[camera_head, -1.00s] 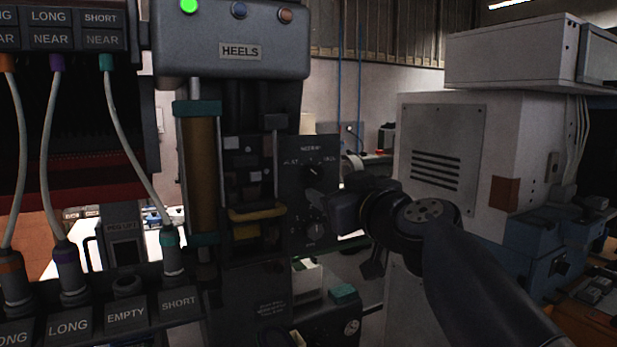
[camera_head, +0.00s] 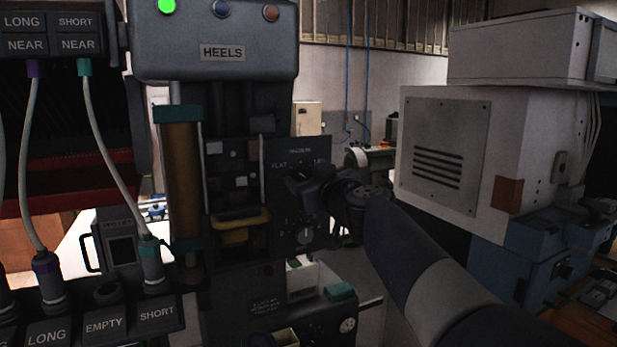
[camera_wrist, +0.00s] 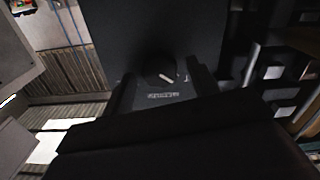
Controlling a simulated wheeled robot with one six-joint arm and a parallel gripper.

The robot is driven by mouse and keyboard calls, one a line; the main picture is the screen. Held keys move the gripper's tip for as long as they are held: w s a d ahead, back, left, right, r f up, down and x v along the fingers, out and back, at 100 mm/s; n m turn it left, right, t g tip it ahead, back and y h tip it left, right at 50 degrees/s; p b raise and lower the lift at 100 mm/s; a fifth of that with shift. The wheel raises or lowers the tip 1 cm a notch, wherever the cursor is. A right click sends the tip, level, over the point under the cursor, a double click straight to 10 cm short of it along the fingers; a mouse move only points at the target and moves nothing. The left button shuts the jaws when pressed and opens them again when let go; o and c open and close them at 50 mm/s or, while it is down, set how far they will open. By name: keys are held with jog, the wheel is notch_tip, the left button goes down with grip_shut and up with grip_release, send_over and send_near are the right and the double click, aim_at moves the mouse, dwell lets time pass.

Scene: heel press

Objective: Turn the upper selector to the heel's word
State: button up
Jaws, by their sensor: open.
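The dark selector panel (camera_head: 285,222) is on the press, right of the yellow part. The upper selector (camera_head: 299,173) sits below MEDIUM, with FLAT on its left; the right-hand word is partly hidden. My gripper (camera_head: 316,184) is in front of it. In the wrist view the panel is upside down, and the upper selector (camera_wrist: 158,75) lies between my two open fingers, with gaps on both sides. Its pale pointer slants toward the area between MEDIUM and the left-hand word. The lower selector (camera_head: 305,236) is below my gripper. I cannot pick out the heel's word.
Cables and sockets (camera_head: 157,312) stand at left. A pale cabinet (camera_head: 445,150) on a blue machine stands at right. My arm crosses the open space between.

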jog(key=shift+c, duration=0.6)
jog(key=c, duration=0.9)
jog(key=shift+m, duration=0.3)
jog(key=m+b, duration=0.2)
jog(key=m, duration=0.1)
jog(key=shift+d+f+m, duration=0.1)
jog(key=shift+m, duration=0.2)
jog(key=m, duration=1.5)
jog(key=shift+d+f+m+b, duration=0.1)
jog(key=shift+m+b, duration=0.2)
jog(key=shift+b, duration=0.05)
jog(key=shift+w, duration=0.1)
